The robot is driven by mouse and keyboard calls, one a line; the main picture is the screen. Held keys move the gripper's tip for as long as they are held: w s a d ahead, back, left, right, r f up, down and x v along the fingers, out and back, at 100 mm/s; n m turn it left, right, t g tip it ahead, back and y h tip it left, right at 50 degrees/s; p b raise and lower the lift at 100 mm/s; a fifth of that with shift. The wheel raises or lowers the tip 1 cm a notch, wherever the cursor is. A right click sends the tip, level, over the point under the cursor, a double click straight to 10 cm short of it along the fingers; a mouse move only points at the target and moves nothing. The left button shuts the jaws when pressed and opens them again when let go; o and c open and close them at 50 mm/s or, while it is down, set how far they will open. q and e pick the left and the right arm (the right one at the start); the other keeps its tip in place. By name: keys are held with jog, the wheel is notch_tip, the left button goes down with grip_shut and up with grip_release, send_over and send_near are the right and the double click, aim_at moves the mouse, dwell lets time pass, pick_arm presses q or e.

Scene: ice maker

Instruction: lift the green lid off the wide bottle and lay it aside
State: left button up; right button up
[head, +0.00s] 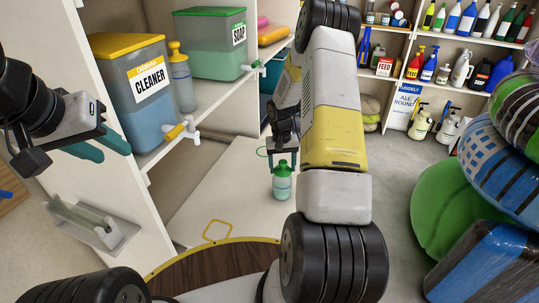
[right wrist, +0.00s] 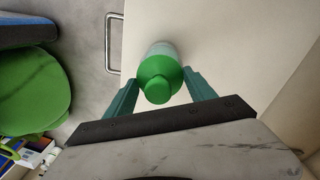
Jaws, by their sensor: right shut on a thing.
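The wide bottle (head: 282,188) is small, with a pale green, see-through body, and stands upright on a white surface below the middle of the head view. Its green lid (head: 282,169) has a knob on top and sits at the bottle's mouth. In the right wrist view the lid (right wrist: 159,76) is between the teal fingers, with the pale bottle body (right wrist: 161,48) just beyond it. My right gripper (head: 282,160) is shut on the lid from above. My left gripper (head: 101,146) is at the left, open and empty, far from the bottle.
A shelf holds a CLEANER tank (head: 134,84), a pump bottle (head: 181,80) and a SOAP tank (head: 209,47). A metal holder (head: 98,226) is on the panel at left. Green and blue sacks (head: 448,210) stand at right. The white surface around the bottle is clear.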

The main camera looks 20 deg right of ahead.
aim_at(283, 162)
jog(key=shift+r, duration=0.9)
jog(key=shift+s+a+r, duration=0.1)
jog(key=shift+s+r, duration=0.15)
jog(key=shift+r, duration=0.75)
jog(key=s+a+r, duration=0.1)
jog(key=s+a, duration=0.3)
jog(key=s, duration=1.1)
jog(key=shift+r, duration=0.1)
